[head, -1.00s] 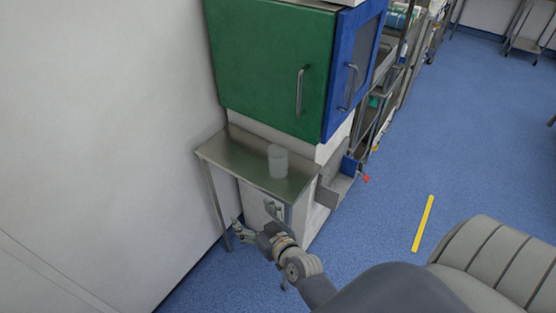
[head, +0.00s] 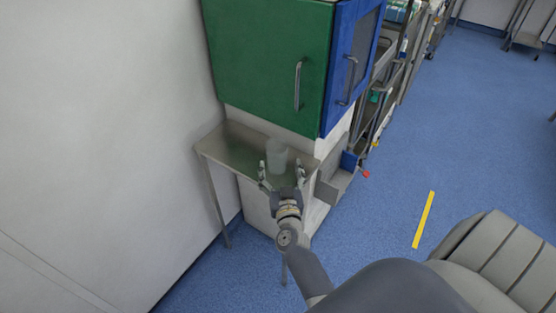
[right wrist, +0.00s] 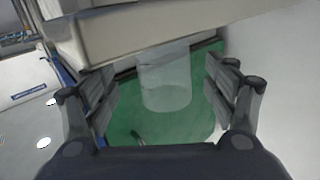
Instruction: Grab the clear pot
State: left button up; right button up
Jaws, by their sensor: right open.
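The clear pot (head: 277,154) is a translucent, colourless cup standing on the small steel table (head: 233,148) under the green cabinet. My right gripper (head: 281,169) is open at the table's front edge, with one finger on each side of the pot in the head view. In the right wrist view the pot (right wrist: 165,85) shows between the two spread fingers (right wrist: 162,78), with a gap on both sides. I see no contact with the pot. My left gripper is not in view.
The green cabinet (head: 265,60) with a metal handle is just above and behind the table. A blue cabinet door (head: 350,65) is to its right. A white wall (head: 110,130) is close on the left. Blue floor (head: 460,130) is open on the right.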

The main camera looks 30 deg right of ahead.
aim_at(278, 164)
jog(key=b+x, duration=0.2)
jog(key=x, duration=0.3)
jog(key=shift+w+a+f, duration=0.1)
jog(key=shift+w, duration=0.25)
jog(key=shift+s, duration=0.1)
jog(key=c, duration=1.2)
